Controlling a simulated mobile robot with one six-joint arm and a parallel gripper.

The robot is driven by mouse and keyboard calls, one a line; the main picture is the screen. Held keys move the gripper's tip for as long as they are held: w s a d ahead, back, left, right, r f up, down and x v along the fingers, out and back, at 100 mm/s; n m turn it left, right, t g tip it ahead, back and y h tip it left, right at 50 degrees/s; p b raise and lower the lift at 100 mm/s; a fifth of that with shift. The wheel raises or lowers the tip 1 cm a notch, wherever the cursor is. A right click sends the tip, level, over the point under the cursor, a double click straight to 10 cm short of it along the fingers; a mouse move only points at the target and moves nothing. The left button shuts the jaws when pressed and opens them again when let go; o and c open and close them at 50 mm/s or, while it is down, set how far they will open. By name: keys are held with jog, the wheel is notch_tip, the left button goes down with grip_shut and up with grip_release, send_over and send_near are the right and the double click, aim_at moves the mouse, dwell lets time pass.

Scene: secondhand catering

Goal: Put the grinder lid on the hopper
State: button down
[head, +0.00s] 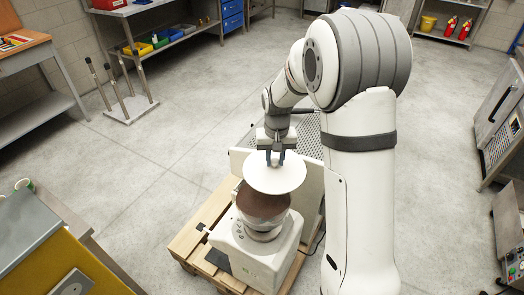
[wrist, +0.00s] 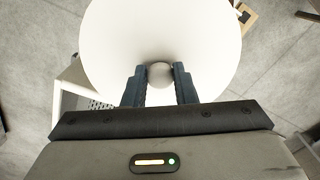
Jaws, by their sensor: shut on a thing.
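The grinder lid (head: 274,177) is a round white disc with a small knob (wrist: 160,73) on top. My gripper (head: 275,158) is shut on that knob; in the wrist view its two dark fingers (wrist: 160,84) stand on either side of it. The lid is in the air above the hopper (head: 262,205), a brown-looking bowl on top of the white grinder (head: 255,250). In the head view the lid covers the far part of the hopper's rim. The near part of the hopper shows below the lid. The wrist view hides the hopper behind the lid.
The grinder stands on a wooden pallet (head: 187,243) with a white panel behind it. A perforated metal surface (head: 308,135) lies beyond. A yellow and grey bench (head: 60,250) is at the near left, metal equipment (head: 505,120) at the right. The floor between is clear.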

aim_at(263, 178)
jog(key=s+a+r+n+p, duration=0.2)
jog(key=s+a+p, duration=0.1)
jog(key=shift+s+a+r, duration=0.15)
jog(key=shift+s+a, duration=0.1)
jog(key=shift+a, duration=0.05)
jog(key=shift+s+a, duration=0.1)
jog(key=shift+s, duration=0.05)
jog(key=shift+f+b, duration=2.05)
jog(key=shift+f, duration=1.55)
jog(key=shift+f, duration=0.2)
jog(key=c, duration=1.1)
grip_release()
jog(key=shift+a, duration=0.1)
jog(key=shift+r, duration=0.15)
notch_tip(263, 178, up, 8)
jog(key=shift+f+b, duration=0.1)
jog(key=shift+b, duration=0.55)
jog(key=s+d+r+t, duration=0.1)
jog(key=s+d+r, duration=0.2)
jog(key=s, duration=0.4)
jog(key=s+d+r+m+t, duration=0.1)
jog(key=s+d+r, duration=0.3)
jog(key=s, duration=0.3)
jog(key=s+d+r+t, duration=0.1)
jog(key=s+d+r, duration=0.2)
jog(key=s, duration=0.4)
jog(key=shift+d+r+m, duration=0.25)
jog(key=shift+r+m, duration=0.15)
jog(key=shift+r, duration=0.25)
